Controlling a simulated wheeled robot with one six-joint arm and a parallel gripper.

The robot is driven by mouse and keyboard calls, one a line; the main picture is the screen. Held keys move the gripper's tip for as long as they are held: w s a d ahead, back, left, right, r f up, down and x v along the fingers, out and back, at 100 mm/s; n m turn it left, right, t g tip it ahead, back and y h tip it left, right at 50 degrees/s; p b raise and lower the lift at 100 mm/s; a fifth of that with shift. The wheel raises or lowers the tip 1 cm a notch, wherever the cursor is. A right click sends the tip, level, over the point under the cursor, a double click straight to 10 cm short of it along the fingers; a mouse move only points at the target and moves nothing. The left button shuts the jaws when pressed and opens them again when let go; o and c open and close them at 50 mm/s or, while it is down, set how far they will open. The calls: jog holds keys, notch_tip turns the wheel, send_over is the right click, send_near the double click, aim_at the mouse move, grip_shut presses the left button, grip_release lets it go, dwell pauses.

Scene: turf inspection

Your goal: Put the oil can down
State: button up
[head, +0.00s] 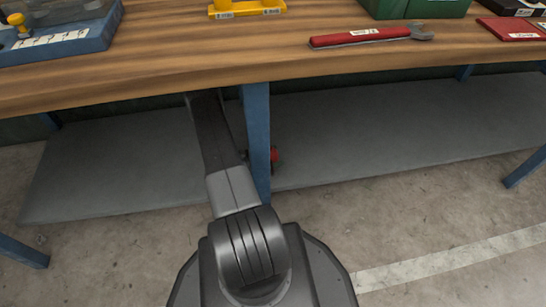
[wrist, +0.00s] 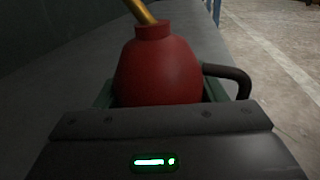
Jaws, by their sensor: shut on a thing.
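The oil can (wrist: 158,65) is a round red can with a brass spout (wrist: 141,10) and a dark curved handle (wrist: 240,78) on its right side. It looks upright in the wrist view. My gripper (wrist: 160,98) is shut on it, with greenish pads showing at both sides of its body. In the head view only a small red part of the can (head: 274,156) shows beside the blue table leg, under the bench top. The can's base is hidden, so I cannot tell whether it touches the grey lower shelf (head: 390,130).
My arm reaches under the wooden bench top (head: 180,45), close to the blue leg (head: 257,120). The visible shelf is bare to both sides.

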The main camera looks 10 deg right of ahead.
jog(key=o, duration=1.3)
jog(key=shift+o, duration=0.2)
jog(key=shift+r+p, duration=0.15)
jog(key=shift+p, duration=0.15)
jog(key=a, duration=0.4)
jog(key=s+a+p, duration=0.1)
jog(key=a, duration=0.3)
jog(key=s+a+p, duration=0.1)
jog(key=a, duration=0.2)
jog(key=shift+s+a, duration=0.15)
jog(key=shift+a, duration=0.25)
